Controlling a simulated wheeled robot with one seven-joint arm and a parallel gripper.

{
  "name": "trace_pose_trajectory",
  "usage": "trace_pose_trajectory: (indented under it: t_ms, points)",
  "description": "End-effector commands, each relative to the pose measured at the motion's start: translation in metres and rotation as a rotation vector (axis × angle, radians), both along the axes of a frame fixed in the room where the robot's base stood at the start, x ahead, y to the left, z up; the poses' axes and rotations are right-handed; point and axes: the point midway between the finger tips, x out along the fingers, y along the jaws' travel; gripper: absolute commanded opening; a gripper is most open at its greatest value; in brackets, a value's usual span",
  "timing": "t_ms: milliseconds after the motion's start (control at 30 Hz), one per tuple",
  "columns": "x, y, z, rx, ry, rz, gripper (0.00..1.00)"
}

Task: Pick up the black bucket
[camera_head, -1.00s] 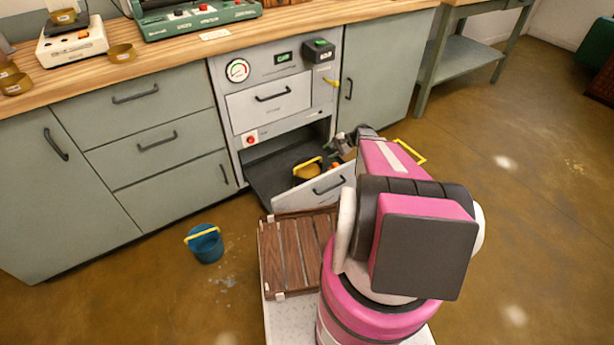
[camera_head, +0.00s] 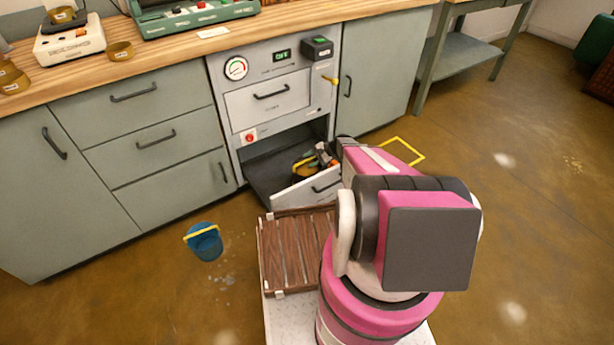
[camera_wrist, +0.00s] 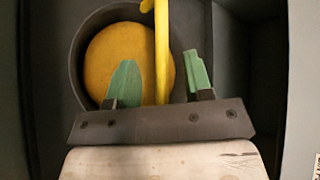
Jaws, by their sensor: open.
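The black bucket (camera_head: 299,172) stands in the open lower drawer of the grey cabinet, with a yellow handle and orange-yellow contents. In the wrist view the bucket (camera_wrist: 76,62) shows its dark round rim, the mustard-coloured contents and the yellow handle (camera_wrist: 162,50) standing up across it. My gripper (camera_wrist: 160,82) is open, with its two green-tipped fingers on either side of the handle, over the bucket's near part. Whether a finger touches the handle I cannot tell. In the head view my gripper (camera_head: 318,158) is at the bucket, small and partly hiding it.
The open drawer's front panel (camera_head: 307,190) and side walls enclose the bucket closely. A blue bucket (camera_head: 204,243) with a yellow handle stands on the floor at left. A brown slatted tray (camera_head: 290,250) lies beside my arm. A yellow outline (camera_head: 404,143) marks the floor at right.

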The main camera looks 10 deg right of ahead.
Motion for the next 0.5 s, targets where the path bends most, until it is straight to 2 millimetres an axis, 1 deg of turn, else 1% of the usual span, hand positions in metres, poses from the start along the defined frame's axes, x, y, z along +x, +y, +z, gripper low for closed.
trace_pose_trajectory:
  t_ms: [167, 200, 267, 300, 333, 500]
  points:
    - [0.0000, 0.0005, -0.0003, -0.001, 0.000, -0.001, 0.47]
    - [0.0000, 0.0005, -0.0004, -0.001, 0.000, -0.001, 0.40]
    - [0.0000, 0.0004, -0.0003, -0.001, 0.000, -0.001, 0.21]
    - [0.0000, 0.0004, -0.0003, -0.001, 0.000, -0.001, 0.08]
    - [0.0000, 0.0004, -0.0003, -0.001, 0.000, -0.001, 0.00]
    - [0.0000, -0.0001, -0.0010, -0.003, -0.001, 0.000, 0.00]
